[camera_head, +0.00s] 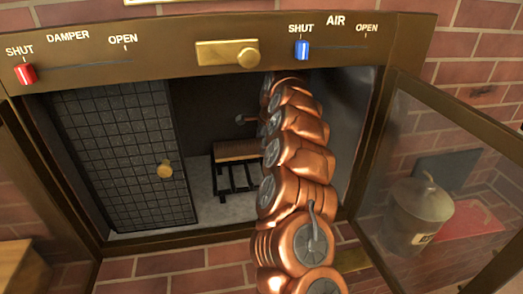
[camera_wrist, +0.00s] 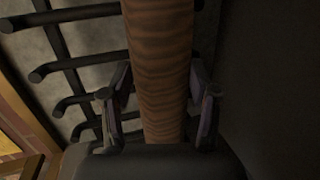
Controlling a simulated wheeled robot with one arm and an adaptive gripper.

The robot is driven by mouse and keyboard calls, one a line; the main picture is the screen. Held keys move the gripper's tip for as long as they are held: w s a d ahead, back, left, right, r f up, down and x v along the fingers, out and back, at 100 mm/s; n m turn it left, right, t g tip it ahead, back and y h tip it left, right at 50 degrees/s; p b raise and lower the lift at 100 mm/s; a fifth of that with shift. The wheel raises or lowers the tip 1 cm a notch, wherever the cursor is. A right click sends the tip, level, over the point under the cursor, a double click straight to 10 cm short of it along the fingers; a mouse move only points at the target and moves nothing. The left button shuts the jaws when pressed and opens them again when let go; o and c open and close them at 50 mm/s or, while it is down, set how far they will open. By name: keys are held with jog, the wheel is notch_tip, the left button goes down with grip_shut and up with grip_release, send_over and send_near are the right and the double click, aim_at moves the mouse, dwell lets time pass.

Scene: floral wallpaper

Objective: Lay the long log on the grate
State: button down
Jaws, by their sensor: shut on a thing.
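The log (camera_head: 237,151) is brown with banded grain. In the head view it lies crosswise at the top of the black grate (camera_head: 233,181) inside the firebox. In the wrist view the log (camera_wrist: 158,45) runs lengthwise above the bars of the grate (camera_wrist: 66,62). My gripper (camera_wrist: 160,85) is shut on the log, with one finger on each side. I cannot tell whether the log touches the bars. In the head view my copper-coloured arm hides my gripper and the log's right end.
A dark mesh screen (camera_head: 125,150) with a brass knob fills the firebox's left side. The glass door (camera_head: 445,170) stands open at right, a lidded bucket (camera_head: 418,215) behind it. The red damper slider (camera_head: 25,73) and blue air slider (camera_head: 302,49) are at SHUT.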

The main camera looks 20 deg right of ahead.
notch_tip(320, 180, down, 3)
jog(key=shift+f+b, duration=0.15)
jog(key=shift+b, duration=0.7)
jog(key=shift+c, duration=1.3)
grip_release()
